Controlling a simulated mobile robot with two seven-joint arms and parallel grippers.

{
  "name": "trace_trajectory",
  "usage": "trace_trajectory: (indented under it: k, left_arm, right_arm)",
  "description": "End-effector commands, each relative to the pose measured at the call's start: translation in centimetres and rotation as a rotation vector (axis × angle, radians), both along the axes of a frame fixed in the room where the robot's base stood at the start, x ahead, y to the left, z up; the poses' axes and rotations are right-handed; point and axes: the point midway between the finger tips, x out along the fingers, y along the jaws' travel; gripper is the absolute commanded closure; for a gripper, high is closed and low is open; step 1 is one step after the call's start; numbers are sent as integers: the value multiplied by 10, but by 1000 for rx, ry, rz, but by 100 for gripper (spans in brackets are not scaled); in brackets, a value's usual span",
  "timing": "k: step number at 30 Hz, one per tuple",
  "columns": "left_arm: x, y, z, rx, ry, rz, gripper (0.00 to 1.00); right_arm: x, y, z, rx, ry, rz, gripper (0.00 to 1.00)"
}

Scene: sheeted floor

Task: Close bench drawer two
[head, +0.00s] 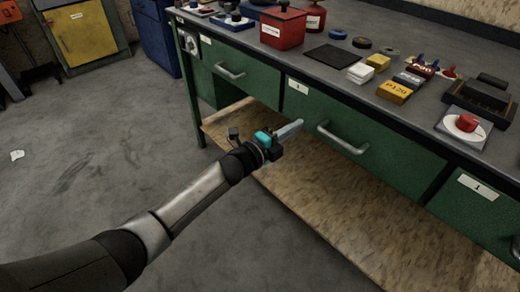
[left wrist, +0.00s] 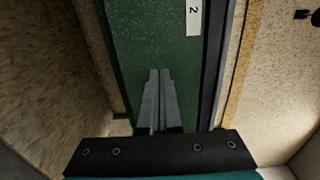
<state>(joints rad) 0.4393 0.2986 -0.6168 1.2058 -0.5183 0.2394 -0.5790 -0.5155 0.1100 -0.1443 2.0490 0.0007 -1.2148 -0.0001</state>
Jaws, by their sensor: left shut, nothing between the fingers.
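Bench drawer two (head: 308,112) has a green front with a grey bar handle (head: 343,138) and a white label (head: 298,86) at its upper left. No clear gap shows around its front, so I cannot tell how far it stands out. In the left wrist view the green front (left wrist: 150,45) fills the middle, with a label (left wrist: 194,14) reading 2, turned sideways. My left gripper (head: 299,123) is shut and empty. Its fingers (left wrist: 158,72) point at the front, left of the handle; I cannot tell whether they touch. My right gripper is out of view.
Another green drawer (head: 245,83) is to the left, and drawer one (head: 470,207) to the right. The benchtop (head: 305,60) holds a red box (head: 283,28), sanding blocks (head: 394,91) and other items. A wooden lower shelf (head: 350,215) lies below. The floor (head: 90,170) at left is mostly clear.

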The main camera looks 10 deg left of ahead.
Motion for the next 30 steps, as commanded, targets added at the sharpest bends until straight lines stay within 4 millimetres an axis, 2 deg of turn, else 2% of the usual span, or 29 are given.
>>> trace_trajectory:
  k: [15, 26, 29, 30]
  left_arm:
    - [-63, 45, 0, 0, 2, -1, 100]
    - [-73, 53, -1, 0, 2, 0, 100]
    - [-74, 60, -11, -19, 46, 27, 100]
    - [-74, 65, -20, -37, 85, 51, 100]
  right_arm:
    - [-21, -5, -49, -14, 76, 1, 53]
    - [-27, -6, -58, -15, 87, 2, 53]
    - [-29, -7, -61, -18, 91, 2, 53]
    - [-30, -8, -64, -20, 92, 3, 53]
